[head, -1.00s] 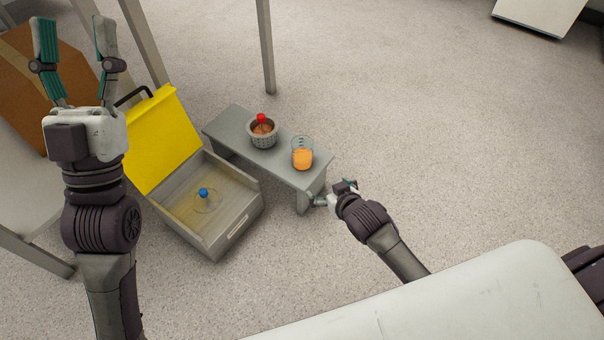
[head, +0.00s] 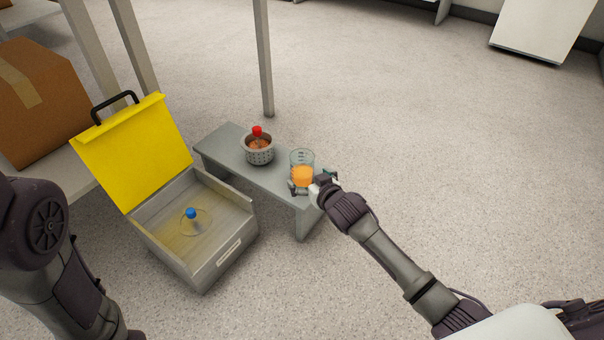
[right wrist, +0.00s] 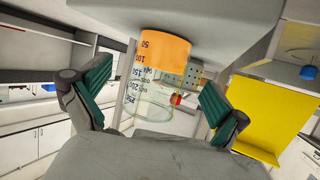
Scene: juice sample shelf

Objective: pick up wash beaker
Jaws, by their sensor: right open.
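A clear beaker (head: 302,160) with orange liquid in its lower part stands upright at the near right end of the grey bench (head: 285,185). My right gripper (head: 310,182) is open beside the beaker, low down. In the right wrist view, which looks upside down, the beaker (right wrist: 160,62) lies between the two green-padded fingers (right wrist: 156,84). A gap shows between each finger and the glass, and measuring marks face the camera. My left arm is at the left edge of the head view, with its gripper out of view.
A perforated metal cup (head: 260,156) with a red-topped thing in it stands on the bench, left of the beaker. An open case with a yellow lid (head: 135,150) holds a blue-knobbed item (head: 191,214). A cardboard box (head: 38,105) sits at far left. Floor right of the bench is clear.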

